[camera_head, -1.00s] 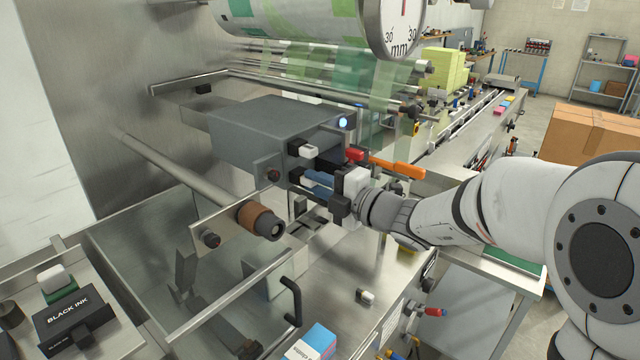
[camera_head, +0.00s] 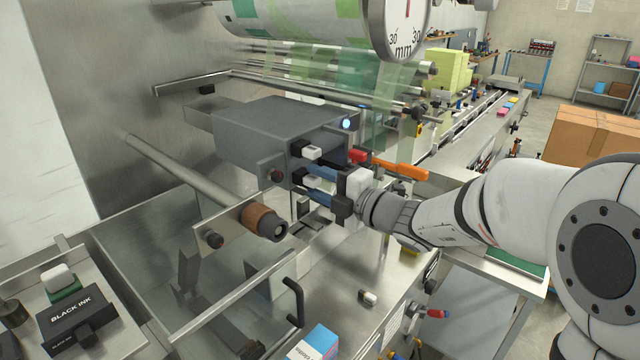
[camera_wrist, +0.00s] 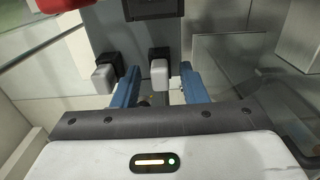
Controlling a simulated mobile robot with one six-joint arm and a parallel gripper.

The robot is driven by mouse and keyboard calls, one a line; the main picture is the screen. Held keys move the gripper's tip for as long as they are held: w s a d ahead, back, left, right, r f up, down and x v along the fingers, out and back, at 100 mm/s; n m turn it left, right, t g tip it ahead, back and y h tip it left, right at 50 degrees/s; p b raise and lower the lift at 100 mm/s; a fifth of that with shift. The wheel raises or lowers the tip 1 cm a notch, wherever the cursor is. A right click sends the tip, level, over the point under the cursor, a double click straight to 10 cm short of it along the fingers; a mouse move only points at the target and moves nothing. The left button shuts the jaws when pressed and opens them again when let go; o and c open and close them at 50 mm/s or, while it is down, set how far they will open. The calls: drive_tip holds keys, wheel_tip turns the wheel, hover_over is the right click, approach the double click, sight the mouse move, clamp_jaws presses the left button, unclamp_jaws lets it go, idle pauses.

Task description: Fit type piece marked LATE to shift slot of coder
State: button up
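The coder (camera_head: 265,130) is a grey box with a lit blue button. A white-faced block with a black back (camera_head: 311,184) sits at its lower front; in the wrist view it is the white block (camera_wrist: 160,74). A similar block (camera_head: 312,152) sits above it and also shows in the wrist view (camera_wrist: 104,77). I cannot read LATE or any slot label. My gripper (camera_head: 321,185) is at the coder front. In the wrist view its blue fingers (camera_wrist: 160,88) stand apart on both sides of the lower block, with a gap on each side.
A red and orange handle (camera_head: 395,168) sticks out just right of the coder. A roller with a brown collar (camera_head: 258,219) lies below left. A small white piece (camera_head: 368,298), a blue and white box (camera_head: 315,343) and a black ink box (camera_head: 72,318) are nearby.

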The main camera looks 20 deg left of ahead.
drive_tip(key=shift+d, duration=0.1)
drive_tip(key=s+d+f+n+g+h+b, duration=0.25)
drive_tip(key=s+d+f+n+h, duration=0.2)
drive_tip(key=s+d+n, duration=0.5)
drive_tip(key=s+d+f+n+g+h+b, duration=0.25)
drive_tip(key=s+d+f+n, duration=0.4)
drive_tip(key=n, duration=0.55)
drive_tip(key=s+d+f+n+h, duration=0.2)
drive_tip(key=s+d+n+h, duration=0.1)
drive_tip(key=d+n, duration=0.5)
drive_tip(key=s+d+f+n+t+h, duration=0.1)
drive_tip(key=s+d+f+n+h, duration=0.2)
drive_tip(key=d+n+h, duration=0.3)
drive_tip(key=d+n, duration=0.2)
drive_tip(key=n, duration=0.3)
drive_tip(key=shift+d+f+h+b, duration=0.15)
drive_tip(key=shift+d+h+b, duration=0.15)
drive_tip(key=shift+b, duration=0.05)
